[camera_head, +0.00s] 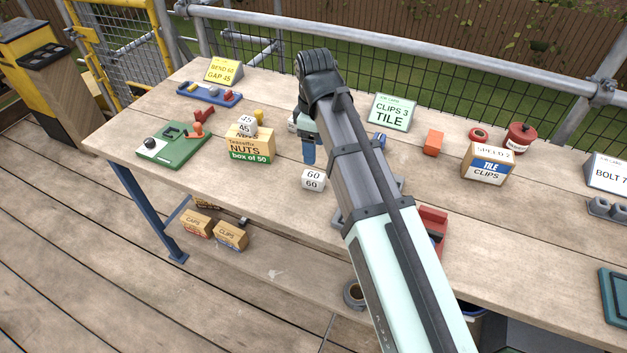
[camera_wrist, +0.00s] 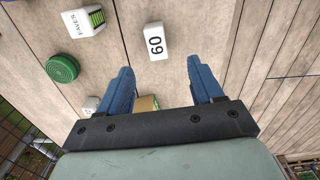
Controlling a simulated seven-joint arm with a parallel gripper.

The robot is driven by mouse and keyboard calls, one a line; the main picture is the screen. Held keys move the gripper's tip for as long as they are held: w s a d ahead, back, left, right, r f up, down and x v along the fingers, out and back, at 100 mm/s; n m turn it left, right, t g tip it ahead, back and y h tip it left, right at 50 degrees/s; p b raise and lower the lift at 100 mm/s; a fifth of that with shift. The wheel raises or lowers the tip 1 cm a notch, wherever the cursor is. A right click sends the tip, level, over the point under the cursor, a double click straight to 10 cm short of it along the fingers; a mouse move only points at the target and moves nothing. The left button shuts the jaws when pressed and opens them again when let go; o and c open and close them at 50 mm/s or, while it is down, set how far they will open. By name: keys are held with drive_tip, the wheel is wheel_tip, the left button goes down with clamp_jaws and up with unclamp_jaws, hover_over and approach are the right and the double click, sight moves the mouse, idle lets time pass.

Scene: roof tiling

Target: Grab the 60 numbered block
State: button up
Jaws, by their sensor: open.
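The white block numbered 60 (camera_head: 313,181) stands on the wooden table near its front edge, in the middle of the head view. In the wrist view the 60 block (camera_wrist: 155,42) lies ahead of the fingertips, roughly centred between them, with its number showing. My gripper (camera_head: 308,156) is above the table, just behind and slightly left of the block in the head view. Its two blue fingers (camera_wrist: 159,67) are apart in the wrist view, with nothing held between them. A gap shows between the fingertips and the block.
A white block numbered 45 (camera_head: 245,126) sits on the NUTS box (camera_head: 250,146) to the left. A green tray (camera_head: 175,146) lies farther left. A red open bin (camera_head: 433,222) stands to the right. In the wrist view, a green disc (camera_wrist: 62,68) and an EAVES block (camera_wrist: 83,21) are at left.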

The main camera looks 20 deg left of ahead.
sight(314, 175)
wheel_tip(314, 175, down, 8)
drive_tip(key=shift+r, duration=0.15)
drive_tip(key=shift+w+a+f, duration=0.15)
drive_tip(key=shift+w+f, duration=0.05)
drive_tip(key=shift+f, duration=1.15)
drive_tip(key=shift+w+a+f, duration=0.1)
drive_tip(key=shift+w+f, duration=0.05)
drive_tip(key=shift+f, duration=1.15)
drive_tip(key=c, duration=1.1)
